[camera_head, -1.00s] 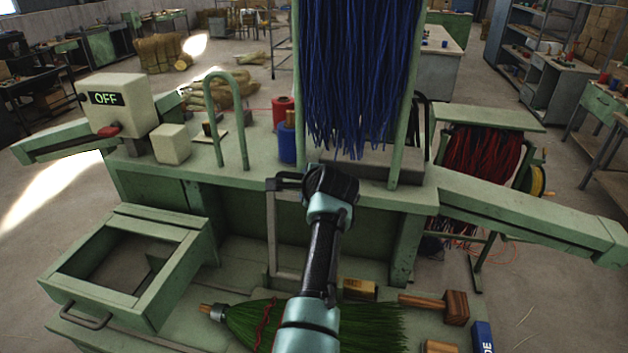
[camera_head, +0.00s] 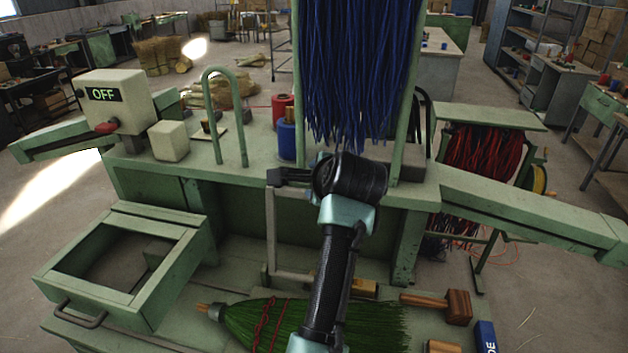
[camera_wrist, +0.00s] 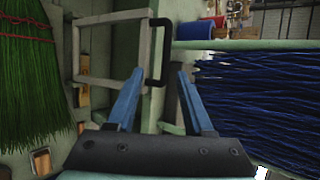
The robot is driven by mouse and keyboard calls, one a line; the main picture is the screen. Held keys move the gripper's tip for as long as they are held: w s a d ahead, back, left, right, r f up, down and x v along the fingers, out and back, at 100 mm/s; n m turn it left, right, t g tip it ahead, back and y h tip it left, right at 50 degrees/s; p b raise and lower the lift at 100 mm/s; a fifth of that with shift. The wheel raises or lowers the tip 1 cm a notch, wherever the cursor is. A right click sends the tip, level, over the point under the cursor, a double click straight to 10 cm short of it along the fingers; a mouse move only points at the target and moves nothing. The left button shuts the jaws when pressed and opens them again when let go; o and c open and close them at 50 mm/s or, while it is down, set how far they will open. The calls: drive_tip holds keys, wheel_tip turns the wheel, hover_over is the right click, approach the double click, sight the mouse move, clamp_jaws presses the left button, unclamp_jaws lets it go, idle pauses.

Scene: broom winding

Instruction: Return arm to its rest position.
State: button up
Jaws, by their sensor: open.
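My gripper (camera_head: 290,177) is in front of the green bench, near its front edge and just below the hanging blue bristles (camera_head: 355,80). In the wrist view its two blue fingers (camera_wrist: 158,95) stand apart with nothing between them. A pale rectangular frame with a black handle (camera_wrist: 108,60) shows beyond the fingers; I cannot tell the gap. My dark wrist hides part of the bench edge in the head view.
A green broom (camera_head: 260,322) and a wooden mallet (camera_head: 455,305) lie on the lower shelf. An open drawer (camera_head: 60,275) juts out at left. A control box (camera_head: 105,97) reads OFF. Red and blue spools (camera_head: 285,125) stand on the bench.

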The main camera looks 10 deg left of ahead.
drive_tip(key=s+d+r+n+t+h+b, duration=0.1)
drive_tip(key=s+d+r+n+t+b, duration=0.2)
drive_tip(key=r, duration=0.4)
drive_tip(key=s+d+r+n+t+h+b, duration=0.1)
drive_tip(key=s+d+r+n+t+h, duration=0.1)
drive_tip(key=d+r+n+t, duration=0.45)
drive_tip(key=s+r+n+t+h+b, duration=0.1)
drive_tip(key=s+r+n+t+b, duration=0.1)
drive_tip(key=s+r, duration=0.6)
drive_tip(key=s+d+r+n+t+b, duration=0.1)
drive_tip(key=s+r+n+t, duration=0.3)
drive_tip(key=s+r, duration=0.4)
drive_tip(key=s+t+b, duration=0.1)
drive_tip(key=s, duration=0.6)
drive_tip(key=shift+d+r+n+t+h, duration=0.15)
drive_tip(key=shift+r+n+t+h, duration=0.05)
drive_tip(key=shift+n+t+h, duration=0.2)
